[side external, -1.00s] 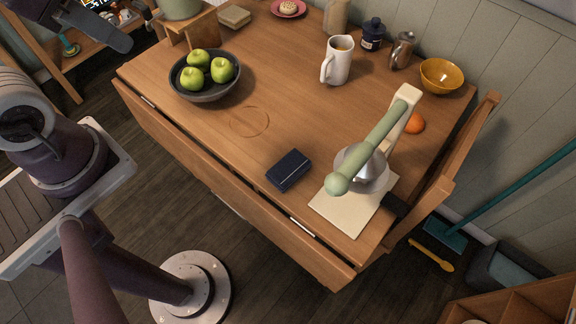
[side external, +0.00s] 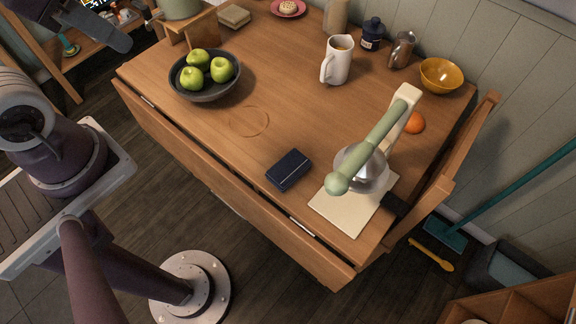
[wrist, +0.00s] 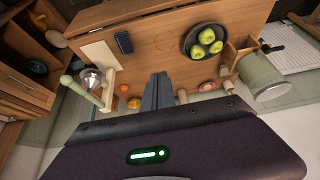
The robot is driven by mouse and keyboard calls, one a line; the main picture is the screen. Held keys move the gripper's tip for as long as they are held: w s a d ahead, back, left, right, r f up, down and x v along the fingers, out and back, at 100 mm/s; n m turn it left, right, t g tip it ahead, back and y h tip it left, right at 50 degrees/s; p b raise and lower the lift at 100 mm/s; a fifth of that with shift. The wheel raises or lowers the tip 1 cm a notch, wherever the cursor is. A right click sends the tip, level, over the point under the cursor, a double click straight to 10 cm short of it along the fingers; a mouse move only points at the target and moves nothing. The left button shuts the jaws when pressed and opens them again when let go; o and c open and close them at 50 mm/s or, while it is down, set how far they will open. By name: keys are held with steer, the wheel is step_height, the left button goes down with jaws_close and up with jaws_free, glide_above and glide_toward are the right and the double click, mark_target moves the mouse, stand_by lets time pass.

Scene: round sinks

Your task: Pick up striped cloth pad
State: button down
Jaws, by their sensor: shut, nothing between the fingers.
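I cannot tell for sure which thing is the striped cloth pad. A small beige layered stack (side external: 234,16) lies flat at the far left of the table, between the pink plate and the wooden stand. A dark navy block (side external: 289,170) with one pale line across it lies flat near the front edge; it also shows in the wrist view (wrist: 124,42). My gripper (wrist: 157,78) shows in the wrist view with its fingers together and nothing between them. It points toward the table and is apart from both things.
The table (side external: 270,80) bears a bowl (side external: 206,92) of green apples, a white pitcher (side external: 337,62), a yellow bowl (side external: 441,76) and an orange (side external: 415,123). The table's middle is mostly clear.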

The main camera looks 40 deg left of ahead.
steer(key=c, duration=2.1)
jaws_free()
steer(key=o, duration=2.1)
steer(key=m+g, duration=0.5)
steer(key=m, duration=1.4)
glide_above(290, 167)
step_height(290, 167, down, 28)
steer(key=shift+f, duration=0.2)
steer(key=shift+g, duration=0.3)
step_height(290, 167, down, 8)
steer(key=shift+r, duration=0.1)
steer(key=shift+c, duration=0.2)
